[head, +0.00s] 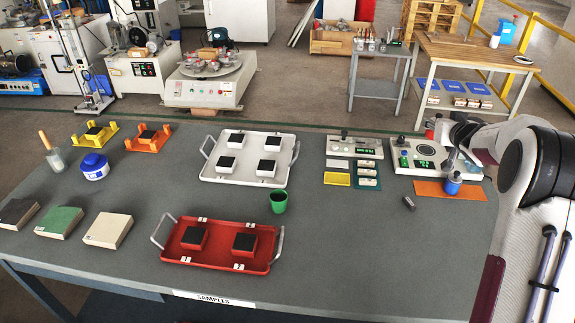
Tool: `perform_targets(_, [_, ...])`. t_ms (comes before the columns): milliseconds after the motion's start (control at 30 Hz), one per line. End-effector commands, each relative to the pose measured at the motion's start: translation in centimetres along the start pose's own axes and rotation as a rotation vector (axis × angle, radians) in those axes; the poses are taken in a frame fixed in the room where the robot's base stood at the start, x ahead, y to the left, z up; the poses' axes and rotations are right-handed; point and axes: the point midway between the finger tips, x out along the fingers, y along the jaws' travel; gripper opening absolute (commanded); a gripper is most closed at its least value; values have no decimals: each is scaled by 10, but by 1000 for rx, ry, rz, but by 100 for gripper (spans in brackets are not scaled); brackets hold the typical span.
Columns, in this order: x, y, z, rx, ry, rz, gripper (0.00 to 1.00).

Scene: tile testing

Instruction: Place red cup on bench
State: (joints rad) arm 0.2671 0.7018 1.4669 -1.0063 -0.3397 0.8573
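My arm comes in from the right edge. My gripper (452,160) is at its far end, over the testing device (420,154). Its fingers are too small and too covered to tell their state, or whether it touches the blue container (453,185) below.
A red tray (180,238) and a white tray (230,181) hold dark-topped blocks. An orange mat (430,190) lies at the right. A blue-and-white jar (95,168) and several tiles (108,230) are at left. The bench front right is clear.

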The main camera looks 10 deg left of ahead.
Motion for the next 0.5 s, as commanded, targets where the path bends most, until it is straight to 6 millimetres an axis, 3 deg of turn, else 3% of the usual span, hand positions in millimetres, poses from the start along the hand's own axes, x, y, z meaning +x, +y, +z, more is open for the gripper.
perform_targets(100, [6, -43, -6, -30, 3, -69, 6])
perform_targets(500, [11, -180, -12, -121, 2, -289, 6])
